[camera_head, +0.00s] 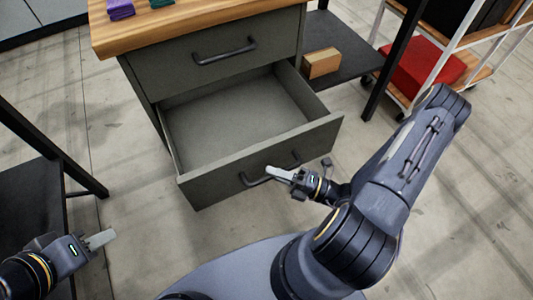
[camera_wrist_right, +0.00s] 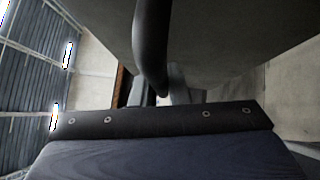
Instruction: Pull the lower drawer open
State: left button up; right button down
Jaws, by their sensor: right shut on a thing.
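The lower drawer (camera_head: 232,176) of the grey cabinet is pulled well out and its inside looks empty. Its dark bar handle (camera_head: 254,181) is on the front panel. My right gripper (camera_head: 275,173) is at the handle and shut on it. In the right wrist view the handle (camera_wrist_right: 150,50) runs down to the fingers, which are partly hidden. The upper drawer (camera_head: 195,66) is closed. My left gripper (camera_head: 100,240) is at the lower left, away from the cabinet; its finger gap is not clear.
The wooden top (camera_head: 170,22) holds purple (camera_head: 120,9) and green items. A wooden block (camera_head: 321,63) lies on a dark shelf right of the cabinet. A white-framed cart with a red box (camera_head: 420,66) stands at upper right. A dark table frame (camera_head: 30,180) is at left.

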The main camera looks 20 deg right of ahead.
jog(key=shift+s, duration=0.8)
jog(key=c, duration=1.4)
grip_release()
jog(key=shift+d, duration=0.1)
jog(key=v, duration=0.7)
jog(key=shift+s+d+p, duration=0.2)
jog(key=shift+d+p, duration=0.05)
jog(key=shift+p, duration=0.15)
